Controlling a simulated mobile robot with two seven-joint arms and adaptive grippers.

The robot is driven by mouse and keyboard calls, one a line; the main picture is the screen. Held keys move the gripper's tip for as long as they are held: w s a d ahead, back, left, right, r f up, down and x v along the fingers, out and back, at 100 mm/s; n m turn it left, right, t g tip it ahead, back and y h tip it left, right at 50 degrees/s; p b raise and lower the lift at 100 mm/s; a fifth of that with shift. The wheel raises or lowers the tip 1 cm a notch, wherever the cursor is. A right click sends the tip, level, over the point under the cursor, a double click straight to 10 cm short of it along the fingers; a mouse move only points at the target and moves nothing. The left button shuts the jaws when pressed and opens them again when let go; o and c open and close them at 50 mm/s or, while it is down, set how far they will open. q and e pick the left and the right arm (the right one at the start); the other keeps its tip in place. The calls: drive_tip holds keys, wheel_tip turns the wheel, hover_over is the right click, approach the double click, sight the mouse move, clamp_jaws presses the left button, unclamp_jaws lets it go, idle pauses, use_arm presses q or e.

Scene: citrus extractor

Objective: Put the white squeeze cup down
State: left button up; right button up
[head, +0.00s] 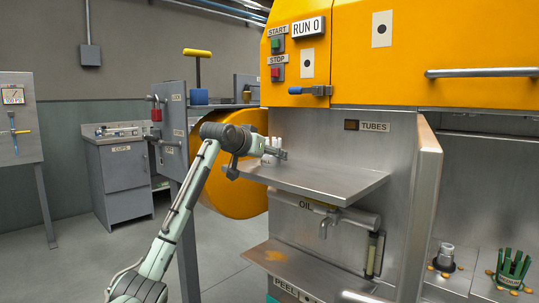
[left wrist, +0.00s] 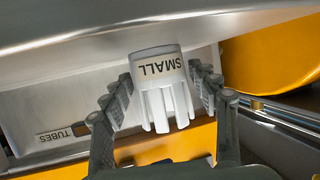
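The white squeeze cup (left wrist: 158,88) has several prongs and a label reading SMALL, which appears upside down in the left wrist view. My left gripper (left wrist: 160,76) has one finger on each side of the cup, close against its wall, and seems shut on it. In the head view the cup (head: 272,150) is upright with its prongs up, at the left end of the steel shelf (head: 325,180). My left gripper (head: 270,155) partly hides it there. Whether the cup's base touches the shelf cannot be told. My right gripper is in neither view.
The shelf is bare to the right of the cup. An open door panel (head: 428,205) stands right of it. A green pronged cup (head: 513,266) and a metal fitting (head: 445,257) are in the right bay. An oil pipe with a tap (head: 325,222) runs below the shelf.

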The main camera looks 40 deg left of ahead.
use_arm(q)
drive_tip(key=shift+o, duration=0.3)
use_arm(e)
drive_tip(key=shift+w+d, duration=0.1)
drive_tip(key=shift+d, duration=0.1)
use_arm(q)
drive_tip(key=shift+r, duration=0.1)
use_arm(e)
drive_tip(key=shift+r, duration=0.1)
use_arm(q)
drive_tip(key=shift+s, duration=0.1)
drive_tip(key=b+v, duration=0.1)
drive_tip(key=v, duration=1)
drive_tip(key=shift+s+r, duration=0.2)
drive_tip(key=shift+s, duration=0.15)
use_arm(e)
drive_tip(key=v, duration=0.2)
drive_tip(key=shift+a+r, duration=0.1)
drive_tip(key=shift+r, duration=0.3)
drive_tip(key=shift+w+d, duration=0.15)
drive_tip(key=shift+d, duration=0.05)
